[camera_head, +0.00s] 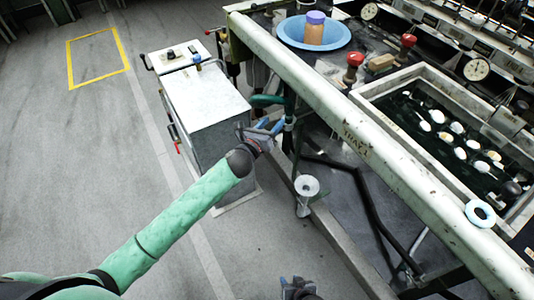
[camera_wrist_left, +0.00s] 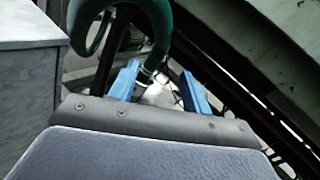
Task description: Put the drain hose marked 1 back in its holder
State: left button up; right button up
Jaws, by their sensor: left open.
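A dark green drain hose (camera_head: 266,101) bends out beside the basin bench, above and beyond my left gripper. In the left wrist view the hose (camera_wrist_left: 160,22) arches across the top and hangs down in a curve at the left. No number 1 is readable on it. My left gripper (camera_head: 268,127) is open, with its two blue fingers apart (camera_wrist_left: 160,85) and the hose beyond them. A pale piece shows between the fingers; I cannot tell whether it is the holder. My right gripper (camera_head: 297,288) is at the bottom edge, mostly cut off.
A grey cabinet (camera_head: 205,110) stands close left of my left gripper. The long bench edge (camera_head: 340,118) runs along the right, with dark frame bars below. A pale funnel (camera_head: 306,187) stands low beneath the bench edge. The floor at left is clear.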

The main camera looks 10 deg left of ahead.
pick_arm(q)
jog(key=s+f+n+g+y, duration=0.2)
jog(key=s+f+n, duration=0.75)
jog(key=f, duration=0.25)
jog(key=s+f+n+g+y, duration=0.1)
jog(key=s+f+n+g, duration=0.1)
jog(key=s+f+n, duration=0.75)
jog(key=s+f+n+g, duration=0.2)
jog(key=s+f+n, duration=0.5)
jog(key=s, duration=0.3)
jog(key=s+f+n+g, duration=0.3)
jog(key=s+f+n, duration=0.5)
jog(key=s, duration=0.3)
jog(key=shift+a+f+n+y, duration=0.25)
jog(key=shift+n+y, duration=0.15)
jog(key=shift+n, duration=0.2)
pick_arm(e)
jog(key=shift+w+r, duration=0.25)
jog(key=shift+w, duration=0.45)
